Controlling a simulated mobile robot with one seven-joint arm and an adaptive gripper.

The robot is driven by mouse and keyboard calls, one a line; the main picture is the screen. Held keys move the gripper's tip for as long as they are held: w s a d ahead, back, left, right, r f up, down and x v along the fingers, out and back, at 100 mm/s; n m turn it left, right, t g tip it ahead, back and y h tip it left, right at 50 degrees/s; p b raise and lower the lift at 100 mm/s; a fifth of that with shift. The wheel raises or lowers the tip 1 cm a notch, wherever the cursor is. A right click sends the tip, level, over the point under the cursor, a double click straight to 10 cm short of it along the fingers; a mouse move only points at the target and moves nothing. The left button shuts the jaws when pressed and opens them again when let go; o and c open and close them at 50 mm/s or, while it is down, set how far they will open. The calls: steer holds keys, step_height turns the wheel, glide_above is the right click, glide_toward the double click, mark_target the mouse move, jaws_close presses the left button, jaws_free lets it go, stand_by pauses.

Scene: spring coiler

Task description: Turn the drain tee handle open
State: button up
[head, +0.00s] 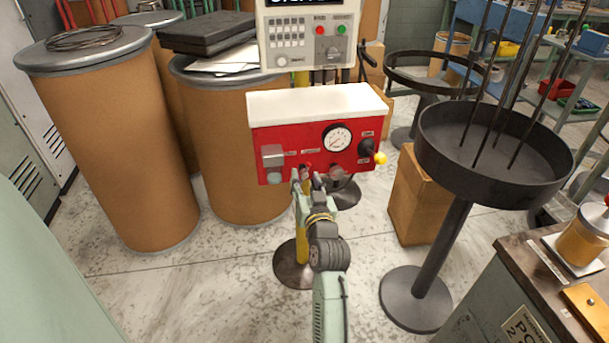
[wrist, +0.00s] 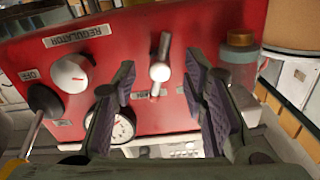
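The drain tee handle (wrist: 162,55) is a small metal crossbar on the red panel (wrist: 140,30). In the wrist view its bar runs nearly up and down the picture, slightly tilted. My gripper (wrist: 159,78) is open, with one dark padded finger on each side of the handle and clear gaps between. I cannot tell how deep the fingers reach past the bar. In the head view my gripper (head: 307,179) is at the lower middle of the red panel (head: 290,140) and largely hides the handle.
The panel also carries a gauge (head: 337,138), a regulator knob (wrist: 72,73), a yellow-tipped black lever (head: 380,158) and a filter bowl (wrist: 238,62) near one finger. Brown drums (head: 115,150) stand left; a black round stand (head: 445,230) stands right.

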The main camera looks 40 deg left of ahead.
steer(key=v, duration=0.9)
steer(key=shift+d, duration=0.15)
